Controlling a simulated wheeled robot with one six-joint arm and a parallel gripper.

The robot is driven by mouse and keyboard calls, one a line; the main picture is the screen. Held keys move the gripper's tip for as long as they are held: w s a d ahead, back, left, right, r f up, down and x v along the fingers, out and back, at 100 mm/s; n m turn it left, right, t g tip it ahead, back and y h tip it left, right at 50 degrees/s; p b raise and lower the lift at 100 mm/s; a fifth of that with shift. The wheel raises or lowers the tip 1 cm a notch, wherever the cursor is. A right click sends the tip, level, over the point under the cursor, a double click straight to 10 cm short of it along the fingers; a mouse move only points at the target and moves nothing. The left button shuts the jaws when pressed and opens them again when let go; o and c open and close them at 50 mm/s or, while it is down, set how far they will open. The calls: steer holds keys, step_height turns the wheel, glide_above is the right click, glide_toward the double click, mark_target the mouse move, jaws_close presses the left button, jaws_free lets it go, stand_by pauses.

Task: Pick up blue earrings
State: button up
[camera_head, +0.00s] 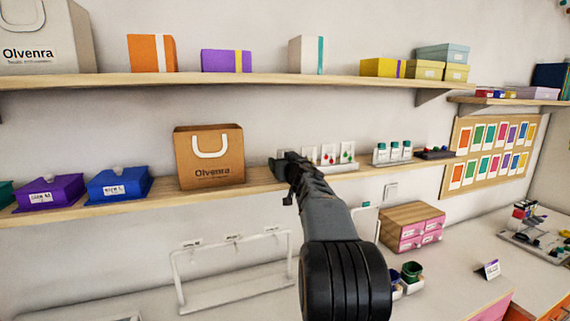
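My gripper (291,180) reaches up to the front of the lower shelf (261,186), beside a row of white earring cards on a pale stand (338,168). A card with red earrings (328,156) and a card with green earrings (347,154) show to its right. Part of another white card (309,154) shows just right of the gripper. My arm and gripper cover the left part of the row. No blue earrings can be made out. The fingers are dark and small, so their opening and any contact are unclear.
A brown Olvenra bag (209,172) stands left of the gripper, with a blue box (118,185) and a purple box (50,194) farther left. A stand of small teal-topped items (393,152) is to the right. The upper shelf (260,79) runs above.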

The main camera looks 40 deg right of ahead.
mark_target(286, 150)
steer(key=c, duration=0.9)
steer(key=shift+r+p, duration=0.35)
steer(key=shift+r, duration=0.15)
steer(key=r, duration=0.1)
steer(key=r+p, duration=0.2)
steer(key=shift+s+r, duration=0.25)
steer(key=shift+s, duration=0.05)
steer(key=s+r, duration=0.8)
steer(key=s, duration=0.5)
steer(key=shift+s+r+p, duration=0.15)
steer(key=shift+r+p, duration=0.1)
steer(key=shift+p, duration=0.1)
